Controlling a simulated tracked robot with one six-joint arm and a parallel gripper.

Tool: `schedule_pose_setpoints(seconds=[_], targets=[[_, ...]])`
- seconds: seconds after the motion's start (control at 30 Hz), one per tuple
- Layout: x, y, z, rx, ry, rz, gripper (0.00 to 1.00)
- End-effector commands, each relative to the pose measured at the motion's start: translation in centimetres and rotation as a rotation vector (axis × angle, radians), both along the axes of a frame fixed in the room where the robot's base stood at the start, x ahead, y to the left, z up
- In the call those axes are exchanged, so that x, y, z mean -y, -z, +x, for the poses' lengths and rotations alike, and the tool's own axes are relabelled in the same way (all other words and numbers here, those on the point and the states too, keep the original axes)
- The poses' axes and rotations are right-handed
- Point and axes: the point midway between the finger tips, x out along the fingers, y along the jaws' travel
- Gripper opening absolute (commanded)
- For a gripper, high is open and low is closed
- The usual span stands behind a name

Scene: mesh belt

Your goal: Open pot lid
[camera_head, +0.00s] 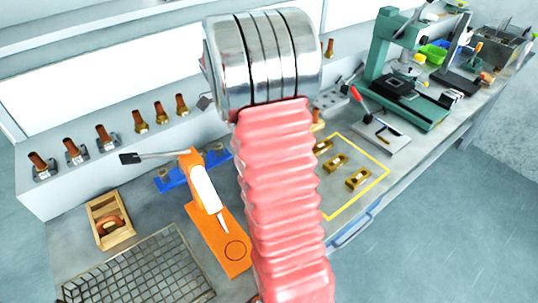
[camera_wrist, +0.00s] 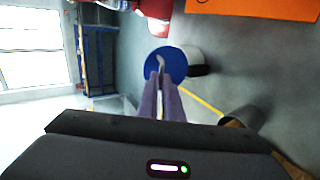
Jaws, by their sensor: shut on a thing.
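In the wrist view a round blue lid (camera_wrist: 177,57) faces the camera, with a pale, thin curved piece like a handle at its middle. A grey-white cylindrical pot (camera_wrist: 196,57) with a dark band shows just to the right of the lid. I cannot tell whether the two touch. My gripper (camera_wrist: 161,78) has two purple fingers over the lid's lower part, shut on the pale handle piece. The wrist view is turned on its side. In the head view I make out neither lid, pot nor gripper; my arm covers the middle.
The bench in the head view holds an orange stand (camera_head: 221,238), a wire mesh (camera_head: 140,268), a wooden box (camera_head: 110,222), brass parts (camera_head: 337,162) inside a yellow outline and a green press (camera_head: 385,45). Several brown-topped fittings line the back ledge (camera_head: 60,185).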

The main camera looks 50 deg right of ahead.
Motion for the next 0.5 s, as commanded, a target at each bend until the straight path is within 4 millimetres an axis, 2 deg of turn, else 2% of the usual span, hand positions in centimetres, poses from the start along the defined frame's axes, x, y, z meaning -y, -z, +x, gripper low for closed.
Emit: schedule_pose_setpoints(seconds=[0.5], targets=[[0.16, 0.34, -0.1, -0.042, 0.014, 0.016, 0.0]])
